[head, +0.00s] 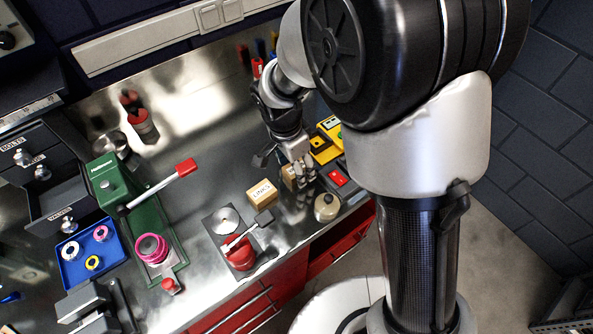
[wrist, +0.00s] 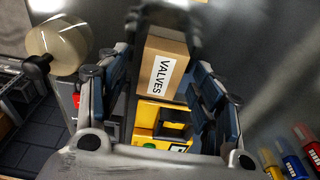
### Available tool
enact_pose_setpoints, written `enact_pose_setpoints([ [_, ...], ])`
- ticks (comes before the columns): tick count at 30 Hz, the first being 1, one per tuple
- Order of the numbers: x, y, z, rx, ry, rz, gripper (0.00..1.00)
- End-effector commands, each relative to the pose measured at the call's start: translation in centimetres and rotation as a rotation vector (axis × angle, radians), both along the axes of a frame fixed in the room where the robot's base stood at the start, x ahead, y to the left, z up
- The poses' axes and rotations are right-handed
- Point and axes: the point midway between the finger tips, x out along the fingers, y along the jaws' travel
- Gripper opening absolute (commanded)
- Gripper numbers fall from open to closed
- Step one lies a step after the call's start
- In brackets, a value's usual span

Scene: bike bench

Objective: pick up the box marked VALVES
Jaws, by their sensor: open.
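The box marked VALVES (wrist: 177,52) is a small brown carton with a white label, upright in the wrist view. It shows between the two fingers of my gripper (wrist: 160,75), with a visible gap on the left side; on the right the gap is narrow and I cannot tell if it touches. In the head view, my gripper (head: 298,172) points down over the bench, and a brown box (head: 287,178) shows partly hidden at its fingers. My gripper is open.
A second brown box (head: 262,193) with a white label stands just left of my gripper. A yellow item (head: 325,145) lies behind it, and a round cream-coloured pot (head: 327,207) is close on the right. A green machine (head: 117,180) and a blue tray (head: 78,268) are further left.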

Motion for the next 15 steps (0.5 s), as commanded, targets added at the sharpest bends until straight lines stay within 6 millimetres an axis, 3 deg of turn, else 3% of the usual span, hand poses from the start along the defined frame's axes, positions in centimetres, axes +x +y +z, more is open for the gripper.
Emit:
enact_pose_setpoints([
  [15, 0.0, 0.01, 0.06, 0.0, 0.0, 0.0, 0.28],
])
